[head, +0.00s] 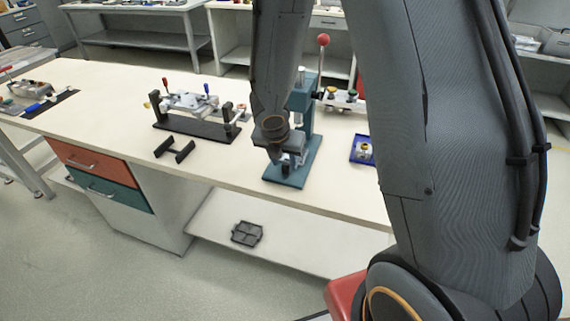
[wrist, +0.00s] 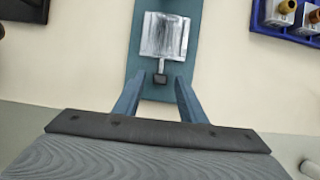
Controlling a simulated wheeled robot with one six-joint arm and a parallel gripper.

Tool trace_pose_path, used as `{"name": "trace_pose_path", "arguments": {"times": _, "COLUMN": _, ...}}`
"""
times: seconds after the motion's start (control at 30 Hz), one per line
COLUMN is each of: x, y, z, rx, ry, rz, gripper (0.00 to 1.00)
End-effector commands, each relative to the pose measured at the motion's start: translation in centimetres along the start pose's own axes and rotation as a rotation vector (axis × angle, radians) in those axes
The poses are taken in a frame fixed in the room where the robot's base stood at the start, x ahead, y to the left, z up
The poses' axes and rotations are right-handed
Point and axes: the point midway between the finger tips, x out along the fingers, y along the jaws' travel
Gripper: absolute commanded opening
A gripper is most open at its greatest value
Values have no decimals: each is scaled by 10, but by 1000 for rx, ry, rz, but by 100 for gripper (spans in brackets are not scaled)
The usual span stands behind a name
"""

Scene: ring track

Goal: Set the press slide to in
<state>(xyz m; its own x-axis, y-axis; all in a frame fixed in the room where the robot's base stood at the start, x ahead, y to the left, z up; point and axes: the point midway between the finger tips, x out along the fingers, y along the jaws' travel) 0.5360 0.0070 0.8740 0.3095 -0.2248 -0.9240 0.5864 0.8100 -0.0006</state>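The teal press (head: 305,100) stands on the bench, with its teal base (head: 284,178) toward the front edge. In the wrist view, the press slide (wrist: 163,36) is a silver block on the teal base, with a short stem and dark knob (wrist: 160,79) pointing toward me. My gripper (wrist: 160,76) is open, its two blue fingers on either side of the knob with gaps visible at both sides. In the head view my arm hides much of the slide and the fingers. I cannot tell how far the slide sits in.
A red-balled lever (head: 323,40) rises from the press. A blue tray (head: 362,150) with small parts lies to its right, and a black fixture with clamps (head: 196,120) to its left. Bare bench (head: 225,170) lies in front of the fixture.

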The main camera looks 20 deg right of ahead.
Motion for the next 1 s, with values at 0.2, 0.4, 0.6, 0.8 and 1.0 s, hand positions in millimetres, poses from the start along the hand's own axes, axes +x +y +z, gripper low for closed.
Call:
{"name": "trace_pose_path", "arguments": {"times": 0.2, "x": 9, "y": 0, "z": 0, "rx": 1, "ry": 0, "rz": 0, "gripper": 38}}
{"name": "trace_pose_path", "arguments": {"times": 0.4, "x": 9, "y": 0, "z": 0, "rx": 1, "ry": 0, "rz": 0, "gripper": 36}}
{"name": "trace_pose_path", "arguments": {"times": 0.6, "x": 9, "y": 0, "z": 0, "rx": 2, "ry": 0, "rz": 0, "gripper": 2}}
{"name": "trace_pose_path", "arguments": {"times": 0.8, "x": 9, "y": 0, "z": 0, "rx": 2, "ry": 0, "rz": 0, "gripper": 0}}
{"name": "trace_pose_path", "arguments": {"times": 1.0, "x": 15, "y": 0, "z": 22, "rx": 5, "ry": 1, "rz": -2, "gripper": 0}}
